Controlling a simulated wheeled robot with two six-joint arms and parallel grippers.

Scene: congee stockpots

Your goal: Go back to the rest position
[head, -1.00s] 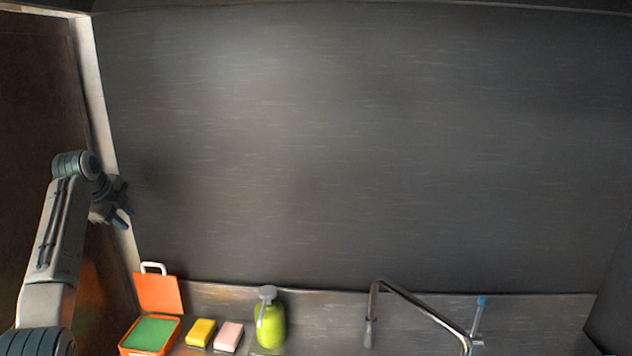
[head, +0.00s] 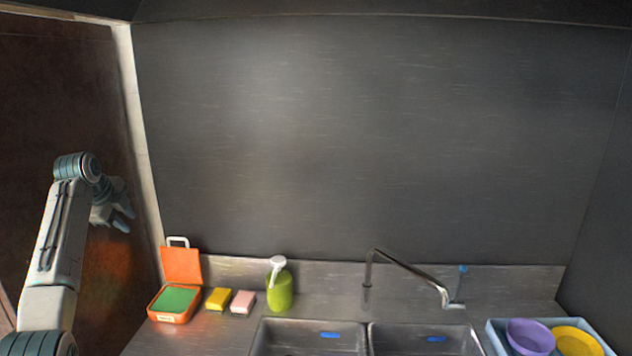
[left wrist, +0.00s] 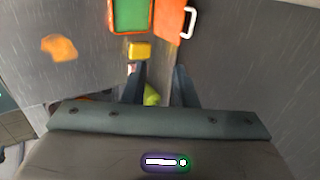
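My left gripper (head: 124,220) is raised at the left of the head view, in front of the brown wall panel and well above the counter. Its two fingers are apart with nothing between them; in the left wrist view the fingers (left wrist: 158,88) also stand apart. Beyond them, the wrist view shows the orange box (left wrist: 170,22), a yellow sponge (left wrist: 139,50) and part of the green bottle (left wrist: 152,96). My right gripper is in neither view.
On the counter stand the open orange box (head: 173,317), yellow sponge (head: 218,298), pink sponge (head: 243,302) and green pump bottle (head: 280,290). A double sink (head: 310,340) lies under the faucet (head: 410,267). A light-blue tray (head: 496,337) holds a purple bowl (head: 530,335) and yellow bowl (head: 575,342).

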